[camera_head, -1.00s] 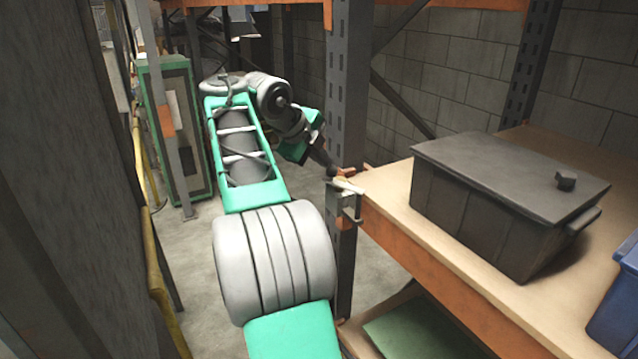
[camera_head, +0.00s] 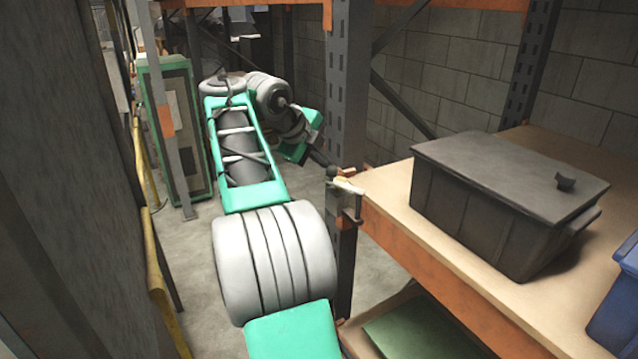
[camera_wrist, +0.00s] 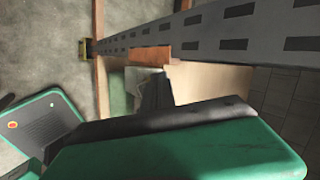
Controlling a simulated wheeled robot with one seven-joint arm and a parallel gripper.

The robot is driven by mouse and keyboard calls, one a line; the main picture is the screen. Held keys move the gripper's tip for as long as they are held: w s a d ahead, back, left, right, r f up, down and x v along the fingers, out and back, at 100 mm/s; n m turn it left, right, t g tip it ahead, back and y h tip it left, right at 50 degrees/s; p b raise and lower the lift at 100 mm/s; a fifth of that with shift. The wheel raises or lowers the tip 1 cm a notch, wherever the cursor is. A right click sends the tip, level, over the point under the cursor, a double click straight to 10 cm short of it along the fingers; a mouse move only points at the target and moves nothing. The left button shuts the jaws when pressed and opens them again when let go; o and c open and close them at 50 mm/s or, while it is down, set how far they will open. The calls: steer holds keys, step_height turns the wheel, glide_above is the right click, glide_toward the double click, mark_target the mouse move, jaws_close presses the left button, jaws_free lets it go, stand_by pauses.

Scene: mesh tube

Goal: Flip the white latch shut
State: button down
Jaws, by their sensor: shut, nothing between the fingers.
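The white latch (camera_head: 347,186) is a small pale piece on a metal fitting at the front edge of the shelf, beside the dark upright post. My gripper (camera_head: 335,172) is shut and empty. Its dark tip is right at the latch's upper left end, and I cannot tell whether they touch. In the wrist view my gripper's dark fingers (camera_wrist: 156,92) point at the shelf edge near the post, above my green housing. I cannot make out the latch clearly there.
The perforated rack post (camera_head: 347,90) stands right beside my gripper. A dark lidded bin (camera_head: 470,215) with a black knob sits on the wooden shelf (camera_head: 400,215), with a blue bin (camera_head: 618,300) at the right. A yellow rail (camera_head: 158,285) runs along the left.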

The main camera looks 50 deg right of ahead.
steer(key=shift+s+a+f+b, duration=0.1)
steer(key=shift+s+a+b, duration=0.25)
steer(key=shift+s+b, duration=0.25)
steer(key=w+a+r+p, duration=0.5)
steer(key=a+r+p, duration=0.2)
steer(key=a+r, duration=0.1)
steer(key=shift+w+a+r, duration=0.25)
steer(key=shift+w+a, duration=0.15)
steer(key=shift+a, duration=0.25)
